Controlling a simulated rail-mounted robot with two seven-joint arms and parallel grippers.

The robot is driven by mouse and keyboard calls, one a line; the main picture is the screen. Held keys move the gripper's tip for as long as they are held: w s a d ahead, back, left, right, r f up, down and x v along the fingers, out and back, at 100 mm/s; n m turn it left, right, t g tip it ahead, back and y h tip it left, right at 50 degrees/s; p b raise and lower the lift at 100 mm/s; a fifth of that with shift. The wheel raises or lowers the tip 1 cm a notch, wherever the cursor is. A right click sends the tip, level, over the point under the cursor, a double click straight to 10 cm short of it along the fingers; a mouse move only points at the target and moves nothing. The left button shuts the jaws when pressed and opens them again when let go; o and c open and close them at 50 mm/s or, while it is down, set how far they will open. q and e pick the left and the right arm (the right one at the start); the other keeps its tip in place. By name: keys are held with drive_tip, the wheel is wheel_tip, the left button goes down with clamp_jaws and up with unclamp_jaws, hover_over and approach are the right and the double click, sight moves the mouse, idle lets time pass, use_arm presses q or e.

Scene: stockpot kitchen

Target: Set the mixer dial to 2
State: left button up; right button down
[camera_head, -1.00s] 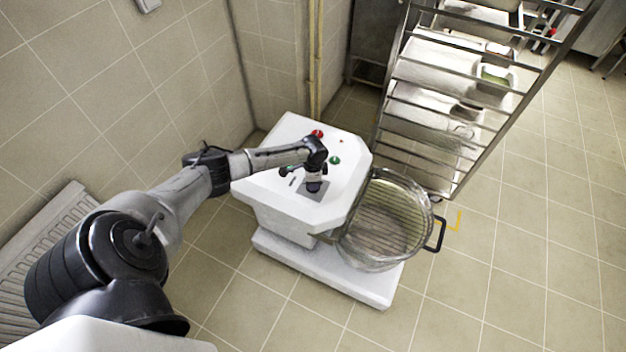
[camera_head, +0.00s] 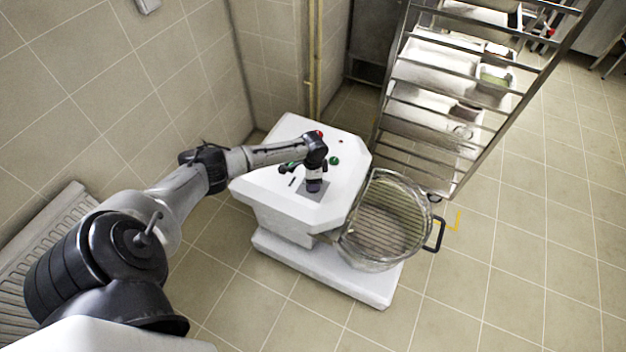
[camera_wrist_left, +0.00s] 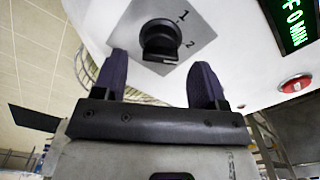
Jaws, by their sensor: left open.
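The mixer (camera_head: 275,183) is a white machine on the floor. Its black dial (camera_wrist_left: 160,38) sits on a grey plate (camera_wrist_left: 138,15) with printed marks 1 and 2, seen in the left wrist view. I cannot clearly tell which mark the dial points to. My left gripper (camera_wrist_left: 160,62) is open, its two dark fingers apart, with the dial ahead and between their tips; no contact shows. In the head view the left gripper (camera_head: 314,186) is over the plate, hiding the dial. My right gripper is not in view.
A red button (camera_wrist_left: 295,84) and a green display (camera_wrist_left: 292,20) are on the panel near the dial.

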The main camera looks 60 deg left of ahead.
use_arm(q)
wheel_tip(320, 180, up, 12)
drive_tip(key=p, duration=0.2)
idle(0.7)
